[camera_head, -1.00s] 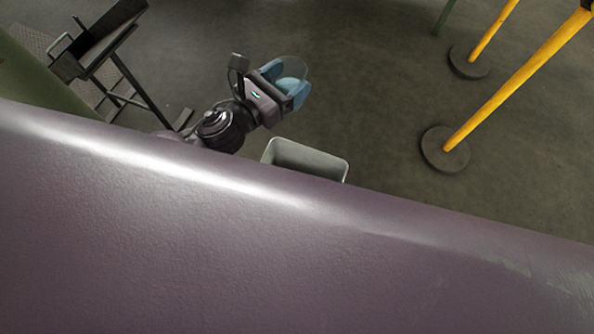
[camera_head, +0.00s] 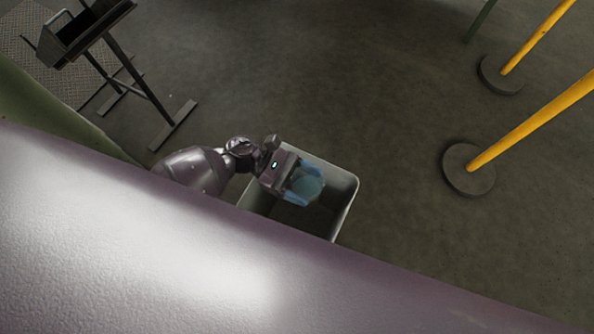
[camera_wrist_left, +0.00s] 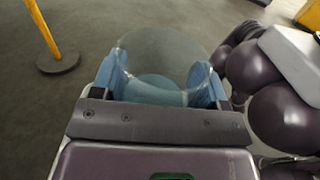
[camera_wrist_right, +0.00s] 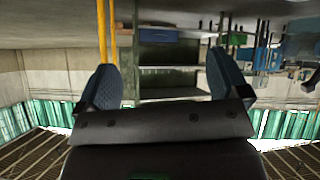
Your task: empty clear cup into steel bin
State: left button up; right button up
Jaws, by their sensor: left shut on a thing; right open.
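My left gripper (camera_head: 304,186) is shut on the clear cup (camera_head: 308,183), its blue fingers on either side of it. The cup (camera_wrist_left: 160,55) also shows between the fingers in the left wrist view, see-through with a bluish tint. I cannot tell what it holds. In the head view, the cup and gripper are over the opening of the steel bin (camera_head: 349,207), a pale grey rectangular bin on the floor. Part of the bin is hidden by my arm and body. My right gripper (camera_wrist_right: 162,85) is open and empty in the right wrist view.
Yellow posts on dark round bases (camera_head: 469,170) stand to the right. A dark metal stand (camera_head: 140,85) is at the upper left. Open floor lies between them. The right wrist view shows shelves (camera_wrist_right: 168,75) and green panels (camera_wrist_right: 290,124).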

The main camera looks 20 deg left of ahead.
pick_arm(q)
jog(key=s+f+g, duration=0.1)
jog(key=a+f+m+g+b, duration=0.1)
jog(key=f, duration=0.1)
jog(key=s+f+m+g, duration=0.1)
jog(key=shift+s+a+f+g+y, duration=0.25)
jog(key=shift+s+a+g+y, duration=0.05)
jog(key=shift+g+y, duration=0.1)
jog(key=f, duration=0.1)
jog(key=f+b, duration=0.2)
jog(key=shift+s+a+f+n+g, duration=0.1)
jog(key=shift+s+f+n+g, duration=0.15)
jog(key=shift+n+g, duration=0.15)
pick_arm(e)
jog(key=shift+w+a+f+n, duration=0.3)
jog(key=shift+w+f+n, duration=0.05)
jog(key=shift+f+n, duration=0.1)
jog(key=shift+f, duration=0.15)
